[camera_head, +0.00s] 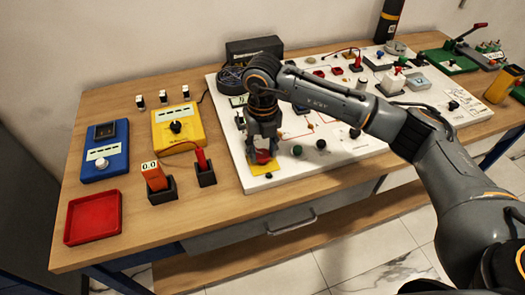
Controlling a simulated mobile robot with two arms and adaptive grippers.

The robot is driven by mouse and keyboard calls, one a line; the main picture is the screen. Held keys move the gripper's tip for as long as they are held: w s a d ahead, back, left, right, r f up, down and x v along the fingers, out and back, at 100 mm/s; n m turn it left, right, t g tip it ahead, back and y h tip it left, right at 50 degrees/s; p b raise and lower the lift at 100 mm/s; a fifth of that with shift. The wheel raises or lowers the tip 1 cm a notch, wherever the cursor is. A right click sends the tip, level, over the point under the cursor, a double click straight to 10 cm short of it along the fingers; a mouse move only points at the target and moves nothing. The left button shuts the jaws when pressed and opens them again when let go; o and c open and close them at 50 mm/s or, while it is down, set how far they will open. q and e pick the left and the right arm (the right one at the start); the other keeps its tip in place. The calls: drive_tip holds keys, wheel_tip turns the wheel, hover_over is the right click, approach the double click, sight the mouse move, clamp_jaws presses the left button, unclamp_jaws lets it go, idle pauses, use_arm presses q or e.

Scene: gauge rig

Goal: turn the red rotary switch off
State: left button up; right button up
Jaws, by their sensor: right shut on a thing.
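The red rotary switch (262,157) sits on a yellow plate (264,169) near the front left corner of the white board (290,178). My right gripper (263,152) points down over it and is shut on its red knob. The fingers and wrist hide most of the knob, so its angle cannot be told. My left gripper is out of view.
My right arm crosses the board from the right. A green knob (297,150) and a dark knob (321,144) stand to the right of the switch. To the left are a yellow meter (180,146), a blue meter (105,160) and a red tray (92,218).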

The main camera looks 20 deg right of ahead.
sight(262, 154)
idle(0.3)
drive_tip(key=o, duration=1.2)
drive_tip(key=shift+r, duration=0.1)
wheel_tip(262, 154, up, 12)
drive_tip(key=shift+f, duration=0.1)
